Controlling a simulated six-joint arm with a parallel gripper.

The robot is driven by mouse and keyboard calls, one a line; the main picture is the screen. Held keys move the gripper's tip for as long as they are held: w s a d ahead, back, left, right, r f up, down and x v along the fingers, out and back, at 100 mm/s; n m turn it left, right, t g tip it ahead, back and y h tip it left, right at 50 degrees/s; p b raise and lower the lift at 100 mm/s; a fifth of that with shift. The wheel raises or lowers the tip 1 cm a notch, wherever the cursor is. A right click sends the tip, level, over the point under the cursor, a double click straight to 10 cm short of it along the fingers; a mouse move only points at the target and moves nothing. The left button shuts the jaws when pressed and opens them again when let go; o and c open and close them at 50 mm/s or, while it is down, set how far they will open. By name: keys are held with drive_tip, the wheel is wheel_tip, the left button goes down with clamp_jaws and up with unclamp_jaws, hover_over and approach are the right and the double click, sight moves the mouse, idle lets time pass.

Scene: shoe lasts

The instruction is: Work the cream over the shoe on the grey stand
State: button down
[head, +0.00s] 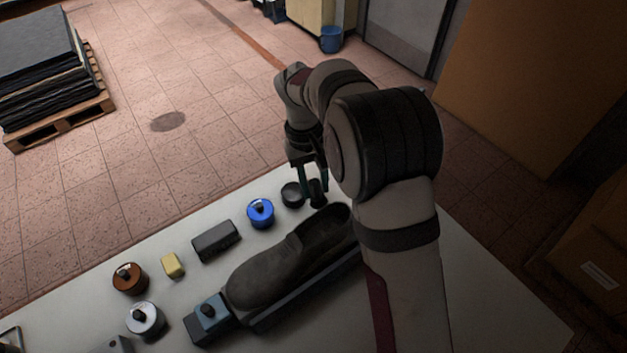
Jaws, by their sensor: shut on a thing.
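A dark grey-brown shoe (272,272) lies lengthwise on a low grey stand (305,297), its toe toward the lower left and its opening toward the upper right. My gripper (313,190) points down just beyond the heel end of the shoe. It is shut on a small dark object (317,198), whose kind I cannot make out. A round black tin (292,194) sits just left of the gripper. A blue tin (260,213) with a dark knob stands nearby. I cannot tell which tin holds cream. My arm hides part of the stand's right end.
A dark grey block (216,241), a yellow block (173,265), a brown tin (130,278) and a silver tin (145,319) line the table's far left side. The pale table (470,310) is clear at right.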

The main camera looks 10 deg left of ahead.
drive_tip(key=shift+s+d, duration=0.5)
drive_tip(key=shift+s, duration=0.05)
drive_tip(key=shift+s+a, duration=2.75)
drive_tip(key=shift+s, duration=0.05)
drive_tip(key=shift+w+d, duration=2.75)
drive_tip(key=shift+d, duration=0.1)
drive_tip(key=shift+w+a+r, duration=0.25)
drive_tip(key=shift+r, duration=0.75)
drive_tip(key=shift+w+a+r, duration=0.2)
drive_tip(key=shift+a+r, duration=0.05)
drive_tip(key=shift+r, duration=0.8)
drive_tip(key=shift+w+a+r, duration=0.25)
drive_tip(key=shift+r, duration=0.75)
